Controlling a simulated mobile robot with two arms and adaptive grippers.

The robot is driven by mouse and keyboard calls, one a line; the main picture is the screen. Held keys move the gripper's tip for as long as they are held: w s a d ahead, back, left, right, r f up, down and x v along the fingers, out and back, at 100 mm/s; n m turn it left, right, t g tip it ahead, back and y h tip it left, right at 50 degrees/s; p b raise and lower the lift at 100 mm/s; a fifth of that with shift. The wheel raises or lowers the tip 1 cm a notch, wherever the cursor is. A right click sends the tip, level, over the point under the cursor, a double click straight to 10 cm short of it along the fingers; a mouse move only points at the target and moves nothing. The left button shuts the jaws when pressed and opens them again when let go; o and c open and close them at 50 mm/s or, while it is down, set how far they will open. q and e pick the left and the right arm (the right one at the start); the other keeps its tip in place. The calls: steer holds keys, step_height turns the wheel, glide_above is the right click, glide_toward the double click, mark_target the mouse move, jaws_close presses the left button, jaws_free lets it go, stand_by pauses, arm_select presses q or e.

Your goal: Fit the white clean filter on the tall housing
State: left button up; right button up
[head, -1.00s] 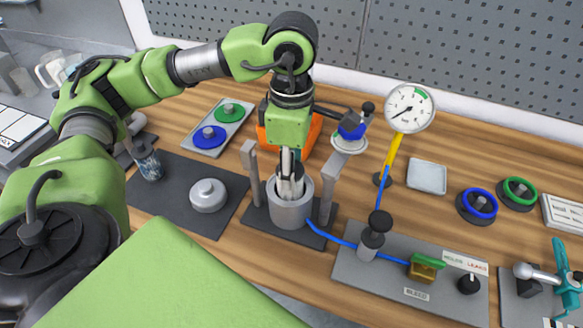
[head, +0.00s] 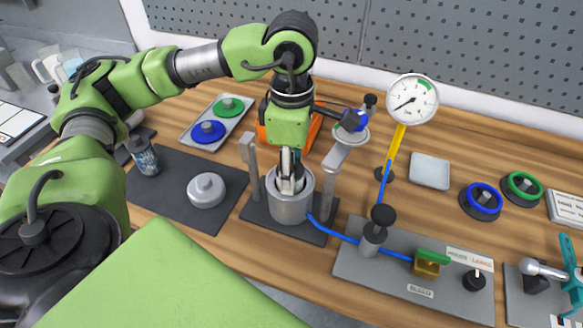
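My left gripper (head: 289,178) points straight down into the mouth of the metal housing (head: 291,209), which stands between two upright posts on a dark base. The fingertips are inside or at the rim. A small pale patch shows around the fingers, but I cannot tell if it is the white filter or finger metal. How far the fingers are apart is not clear. No white filter shows plainly elsewhere. A grey speckled cylinder (head: 145,156) stands on the dark mat at left. My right gripper is not in view.
A round grey lid (head: 206,190) lies on the dark mat (head: 180,212). A tray (head: 240,108) holds blue and green rings. A gauge (head: 411,101) on a yellow stem, a blue hose and a valve plate (head: 350,262) stand to the right. An orange object (head: 312,133) sits behind the gripper.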

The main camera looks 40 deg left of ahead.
arm_select(q)
steer(key=shift+f, duration=0.15)
steer(key=shift+f+b, duration=0.2)
steer(key=shift+b, duration=0.25)
stand_by(0.5)
steer(key=o, duration=1.2)
steer(key=shift+o, duration=0.2)
steer(key=shift+r, duration=0.1)
step_height(320, 180, up, 12)
steer(key=shift+f, duration=0.1)
